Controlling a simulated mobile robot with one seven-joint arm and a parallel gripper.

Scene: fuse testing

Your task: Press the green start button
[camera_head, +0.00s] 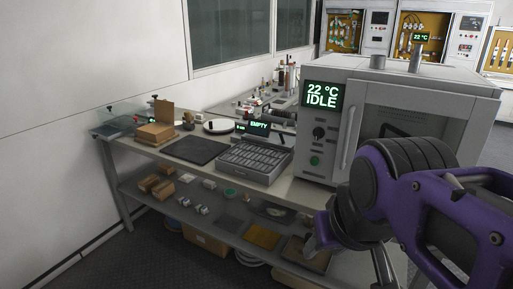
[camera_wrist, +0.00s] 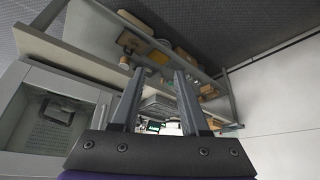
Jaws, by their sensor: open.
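The green start button (camera_head: 315,160) is a small round button low on the left front panel of a grey oven (camera_head: 398,75). Above it are a dark knob and a display (camera_head: 322,96) reading "22 °C IDLE". My gripper (camera_head: 311,247) is below and in front of the oven, apart from the button; its tips are small in the head view. In the wrist view my gripper (camera_wrist: 160,80) shows two separated fingers with nothing between them. The oven (camera_wrist: 50,115) with its window is at the left there. I cannot make out the button in the wrist view.
Left of the oven, the bench holds a grey slotted tray (camera_head: 254,162), an "EMPTY" display (camera_head: 259,128), a dark mat (camera_head: 196,150) and a wooden box (camera_head: 155,132). The lower shelf (camera_head: 170,205) carries boxes and small parts. The oven's vertical door handle (camera_head: 352,138) sticks out beside the panel.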

